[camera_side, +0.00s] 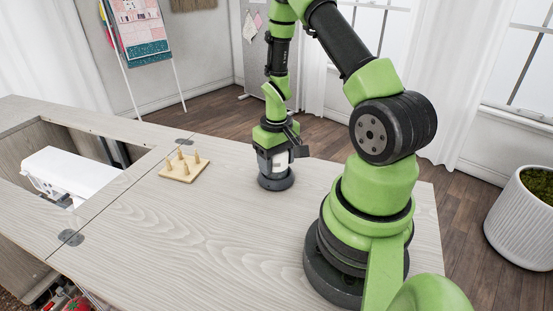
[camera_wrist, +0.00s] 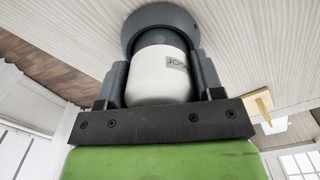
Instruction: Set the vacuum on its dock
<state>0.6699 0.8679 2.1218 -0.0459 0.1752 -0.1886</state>
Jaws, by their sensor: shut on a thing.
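The vacuum is a small white cylinder with a dark end and dark lettering; it shows in the side view (camera_side: 272,161) and in the wrist view (camera_wrist: 155,80). My gripper (camera_side: 279,157) is shut on it, with one dark finger on each side in the wrist view (camera_wrist: 161,77). The dock, a round dark grey disc, sits on the table under the vacuum in the side view (camera_side: 277,183) and at the top of the wrist view (camera_wrist: 142,16). The vacuum is upright over the dock.
A wooden peg board (camera_side: 176,172) with several pegs stands left of the dock. A white sewing machine (camera_side: 72,176) lies in the cabinet opening at the far left. The table's (camera_side: 190,235) front middle is clear. Its far edge is close behind the dock.

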